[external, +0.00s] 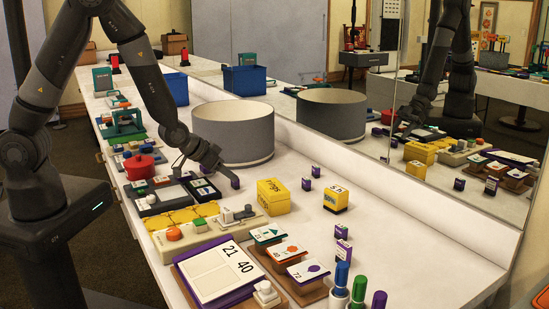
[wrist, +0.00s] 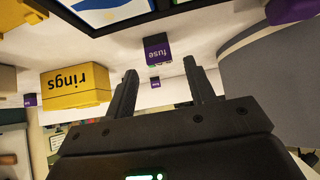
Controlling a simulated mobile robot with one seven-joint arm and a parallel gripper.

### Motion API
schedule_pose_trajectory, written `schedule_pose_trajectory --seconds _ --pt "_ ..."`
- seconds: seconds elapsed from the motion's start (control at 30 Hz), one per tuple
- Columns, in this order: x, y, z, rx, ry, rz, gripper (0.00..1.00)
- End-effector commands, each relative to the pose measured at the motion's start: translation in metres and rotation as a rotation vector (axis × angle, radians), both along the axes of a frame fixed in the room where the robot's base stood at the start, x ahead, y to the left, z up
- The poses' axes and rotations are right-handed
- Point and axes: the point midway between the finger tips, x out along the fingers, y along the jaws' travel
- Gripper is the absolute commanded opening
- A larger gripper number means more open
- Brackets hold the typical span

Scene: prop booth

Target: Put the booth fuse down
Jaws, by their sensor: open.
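A small purple block with a white label reading "fuse" (wrist: 157,50) stands on the white counter in the wrist view, which looks upside down. It is beyond my fingertips and roughly between them in the picture, with no finger seen touching it. My gripper (wrist: 160,67) is open and empty. In the external view my gripper (external: 207,170) is low over the counter, and a purple block (external: 235,183), likely this fuse, stands just right of its fingers. Another small purple shape (wrist: 155,82) shows past the fuse in the wrist view; I cannot tell if it is a reflection.
A grey drum (external: 233,138) stands close behind my gripper. A black tray (external: 176,194) lies in front. A mirror (external: 450,150) backs the counter (external: 420,270), which has free room at right.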

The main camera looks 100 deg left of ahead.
Motion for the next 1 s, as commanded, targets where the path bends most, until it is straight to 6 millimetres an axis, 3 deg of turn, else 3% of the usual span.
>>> schedule_pose_trajectory --seconds 0.4,0.7,1.0 --pt "-0.030 -0.031 0.043 0.001 -0.001 -0.001 0.50" --pt "-0.039 -0.039 0.055 0.001 -0.001 0.000 0.50" --pt "-0.036 -0.047 0.061 -0.011 -0.003 -0.018 0.50"
